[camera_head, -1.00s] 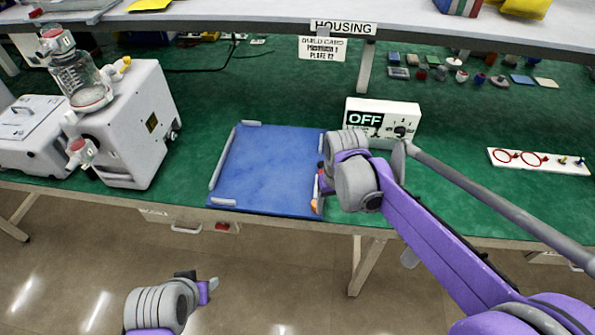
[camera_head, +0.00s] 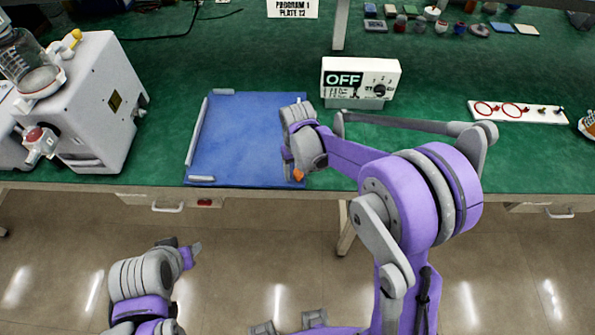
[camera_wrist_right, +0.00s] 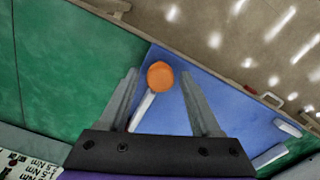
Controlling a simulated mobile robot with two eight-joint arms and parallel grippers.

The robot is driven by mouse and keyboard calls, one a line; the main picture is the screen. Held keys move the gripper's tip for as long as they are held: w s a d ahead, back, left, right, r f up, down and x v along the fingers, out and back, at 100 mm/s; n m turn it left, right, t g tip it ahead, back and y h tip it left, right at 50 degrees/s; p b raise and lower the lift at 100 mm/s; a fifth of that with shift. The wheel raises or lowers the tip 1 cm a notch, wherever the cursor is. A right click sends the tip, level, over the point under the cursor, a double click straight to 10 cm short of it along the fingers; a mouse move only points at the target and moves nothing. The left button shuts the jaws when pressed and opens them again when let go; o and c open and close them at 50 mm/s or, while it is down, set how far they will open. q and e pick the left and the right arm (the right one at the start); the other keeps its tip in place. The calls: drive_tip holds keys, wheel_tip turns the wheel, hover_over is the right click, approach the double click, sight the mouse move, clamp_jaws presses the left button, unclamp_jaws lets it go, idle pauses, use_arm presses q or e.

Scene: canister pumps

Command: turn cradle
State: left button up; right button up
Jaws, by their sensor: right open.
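A flat blue plate (camera_head: 243,139) with grey-white edge bars, seemingly the cradle, lies on the green bench top near the front edge. An orange ball knob (camera_wrist_right: 160,76) on a pale bar sits at its right front corner; it also shows in the head view (camera_head: 298,174). My right gripper (camera_wrist_right: 159,88) is open, with one finger on either side of the knob and bar in the wrist view; I see a gap to each finger. In the head view my right gripper (camera_head: 293,165) hides part of the plate's right edge. My left gripper (camera_head: 183,247) hangs in front of the bench, its jaw opening unclear.
A white box reading OFF (camera_head: 359,78) stands behind the plate to the right. A white pump with a glass jar (camera_head: 92,105) stands at the left. A white strip with red rings (camera_head: 517,112) lies at the right. Small parts line the back. The green between plate and pump is clear.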

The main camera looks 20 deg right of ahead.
drive_tip(key=shift+f, duration=0.4)
clamp_jaws()
idle(1.2)
